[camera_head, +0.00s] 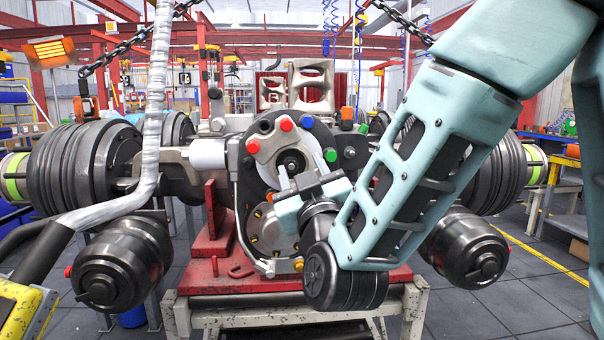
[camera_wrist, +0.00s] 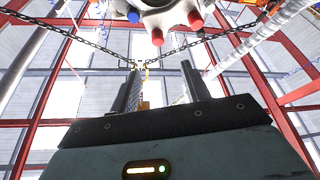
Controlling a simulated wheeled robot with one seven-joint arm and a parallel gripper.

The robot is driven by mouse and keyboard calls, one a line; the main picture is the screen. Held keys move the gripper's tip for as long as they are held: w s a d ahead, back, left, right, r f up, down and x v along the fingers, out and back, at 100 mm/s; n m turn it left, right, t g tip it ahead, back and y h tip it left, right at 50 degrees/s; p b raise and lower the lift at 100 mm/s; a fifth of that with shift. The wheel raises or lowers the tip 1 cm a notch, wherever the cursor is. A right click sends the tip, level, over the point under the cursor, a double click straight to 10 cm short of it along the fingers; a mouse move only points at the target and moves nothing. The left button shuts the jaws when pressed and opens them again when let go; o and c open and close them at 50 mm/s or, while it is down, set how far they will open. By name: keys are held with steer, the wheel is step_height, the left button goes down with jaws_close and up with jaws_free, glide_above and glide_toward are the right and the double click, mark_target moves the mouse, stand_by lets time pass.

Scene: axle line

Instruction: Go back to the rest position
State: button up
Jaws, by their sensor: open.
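My gripper (camera_head: 288,178) is in the middle of the head view, close in front of the round hub (camera_head: 272,232) of the axle. Its two fingers stand apart and point up toward the hub's upper part. In the wrist view the fingers (camera_wrist: 160,88) are spread with nothing between them. The hub's edge with blue and red caps (camera_wrist: 160,15) shows above the fingertips. I cannot tell from these views whether a finger touches the hub. My arm reaches in from the upper right.
The axle rests on a red stand (camera_head: 290,281). Black canisters hang at the left (camera_head: 122,265) and right (camera_head: 466,248). A grey hose (camera_head: 152,130) crosses the left side. Chains (camera_head: 130,43) hang above. Open floor (camera_head: 500,300) lies at the lower right.

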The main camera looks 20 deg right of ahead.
steer(key=shift+a, duration=0.1)
steer(key=s+a+f+n+g+y, duration=0.45)
steer(key=a+f+g+y, duration=0.55)
steer(key=a+f, duration=0.35)
steer(key=s+d+f+g+h, duration=0.2)
steer(key=s+g, duration=0.4)
steer(key=s, duration=0.4)
steer(key=s+d+f+g+h+p, duration=0.1)
steer(key=s+d+f+g+h, duration=0.2)
steer(key=s, duration=0.7)
step_height(320, 180, down, 2)
steer(key=d+g, duration=0.1)
steer(key=g, duration=0.1)
steer(key=shift+s+n+g+h, duration=0.25)
steer(key=shift+n+g+h, duration=0.05)
steer(key=shift+n+g, duration=0.1)
steer(key=shift+f, duration=0.1)
